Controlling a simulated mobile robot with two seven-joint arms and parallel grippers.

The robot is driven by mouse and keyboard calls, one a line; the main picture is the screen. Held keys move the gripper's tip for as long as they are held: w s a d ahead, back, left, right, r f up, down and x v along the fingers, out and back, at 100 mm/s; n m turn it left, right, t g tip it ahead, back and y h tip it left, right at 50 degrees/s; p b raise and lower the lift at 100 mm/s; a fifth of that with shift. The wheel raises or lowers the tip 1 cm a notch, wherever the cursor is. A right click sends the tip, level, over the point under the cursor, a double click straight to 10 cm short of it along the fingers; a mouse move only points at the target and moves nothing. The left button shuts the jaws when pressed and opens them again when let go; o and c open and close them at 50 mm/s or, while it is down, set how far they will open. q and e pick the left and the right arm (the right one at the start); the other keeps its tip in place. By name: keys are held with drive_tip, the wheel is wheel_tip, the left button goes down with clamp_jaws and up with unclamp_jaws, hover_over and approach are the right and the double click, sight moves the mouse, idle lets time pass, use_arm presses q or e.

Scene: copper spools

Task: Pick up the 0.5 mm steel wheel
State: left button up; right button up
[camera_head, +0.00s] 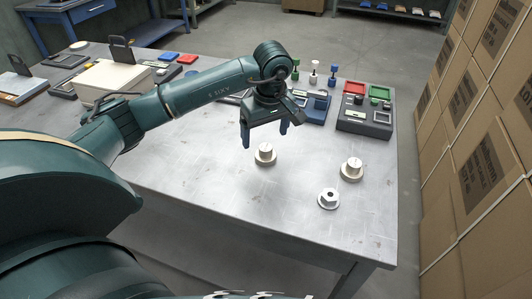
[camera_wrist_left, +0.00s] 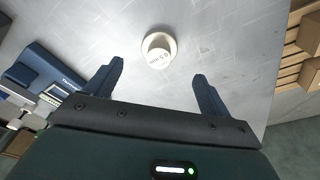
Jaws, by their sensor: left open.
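A pale round wheel with a raised hub (camera_wrist_left: 158,47) shows in the left wrist view, its top lettered "0.5 mm". It lies on the grey table just beyond my left fingertips, roughly centred between them. In the head view the pale wheel (camera_head: 265,154) just below my left gripper appears to be the same one; its lettering is too small to read there. My left gripper (camera_head: 264,138) is open and empty, fingers pointing down above the table, and also shows in the left wrist view (camera_wrist_left: 158,71). My right gripper is not in view.
Stacked cartons (camera_head: 480,140) stand right of the table. The table's front is clear.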

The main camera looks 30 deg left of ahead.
sight(266, 147)
use_arm(q)
drive_tip(key=f, duration=0.3)
drive_tip(key=f+p, duration=0.1)
drive_tip(key=f, duration=0.1)
drive_tip(key=shift+w+a+f, duration=0.15)
drive_tip(key=shift+w+f, duration=0.1)
drive_tip(key=shift+f, duration=0.05)
drive_tip(key=c, duration=1.1)
drive_tip(key=shift+r, duration=0.1)
